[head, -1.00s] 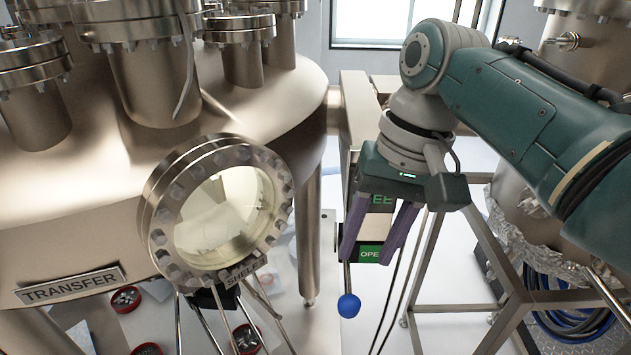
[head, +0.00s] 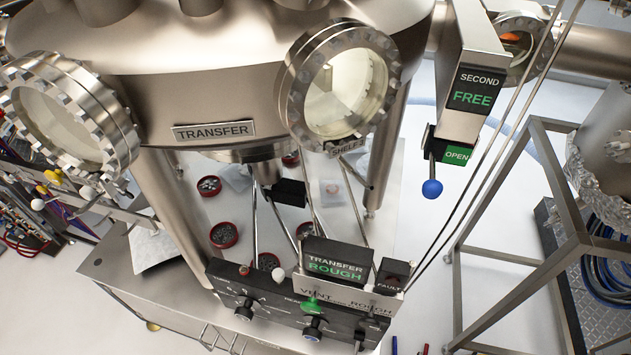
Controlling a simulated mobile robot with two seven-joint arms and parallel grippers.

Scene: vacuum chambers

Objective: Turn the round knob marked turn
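No legible "turn" mark shows, so I cannot tell which knob is the round one the task names. On the black control panel (head: 275,306) at the bottom centre are a dark knob (head: 244,310) on the left and another dark knob (head: 313,329) near a green lever knob (head: 312,304). The small lettering beside them is too small to read. A blue ball handle (head: 432,188) hangs below the box labelled "SECOND FREE" and "OPEN". Neither gripper is in view.
The TRANSFER chamber (head: 215,95) with round window ports fills the upper left. A display reading "TRANSFER ROUGH" (head: 337,257) stands above the panel. A metal frame (head: 500,200) stands at right, with blue hoses (head: 610,262) beyond. Red dishes (head: 223,235) lie below the chamber.

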